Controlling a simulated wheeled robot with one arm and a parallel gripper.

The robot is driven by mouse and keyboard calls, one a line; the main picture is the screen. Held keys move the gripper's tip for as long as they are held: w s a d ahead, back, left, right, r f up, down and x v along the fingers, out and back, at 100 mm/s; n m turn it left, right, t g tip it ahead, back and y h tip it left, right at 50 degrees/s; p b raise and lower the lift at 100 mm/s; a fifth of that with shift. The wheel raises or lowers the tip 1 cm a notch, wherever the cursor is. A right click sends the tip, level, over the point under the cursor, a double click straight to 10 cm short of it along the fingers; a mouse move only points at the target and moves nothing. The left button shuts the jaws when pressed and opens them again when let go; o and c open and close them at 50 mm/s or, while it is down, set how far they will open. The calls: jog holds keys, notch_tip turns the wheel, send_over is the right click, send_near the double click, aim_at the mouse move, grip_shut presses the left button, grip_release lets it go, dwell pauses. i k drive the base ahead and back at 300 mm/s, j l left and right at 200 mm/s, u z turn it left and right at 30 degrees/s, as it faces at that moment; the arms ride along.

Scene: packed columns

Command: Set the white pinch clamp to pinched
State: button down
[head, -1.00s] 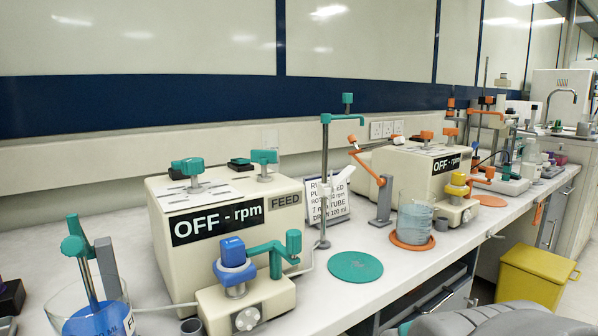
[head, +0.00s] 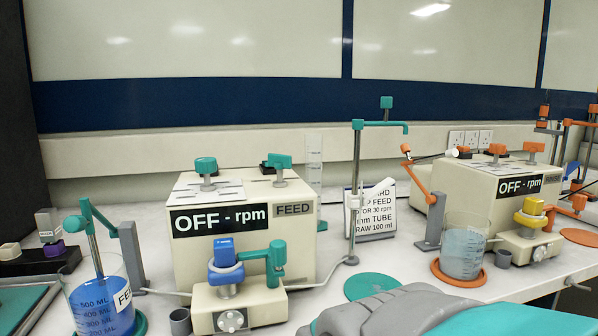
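A white angled piece (head: 376,192), which looks like the white pinch clamp, sits on the upright rod of the teal-topped stand (head: 357,165), in front of a printed sign. Its arm slants up to the right. It is small here, and I cannot tell its jaw state or whether a tube runs through it. My gripper is not in view. A grey and teal part of my arm fills the bottom right, nearer to me than the stand and well apart from the clamp.
A pump reading OFF (head: 295,240) with a blue-topped head stands left of the stand. Another pump (head: 480,195) stands right. A beaker of blue liquid (head: 103,310) is at left, a clear beaker (head: 464,250) at right. A teal mat (head: 370,285) lies on the bench.

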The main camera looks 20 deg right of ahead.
aim_at(385, 184)
jog(key=l+u, duration=0.3)
jog(key=l, duration=1.65)
jog(key=k, duration=0.4)
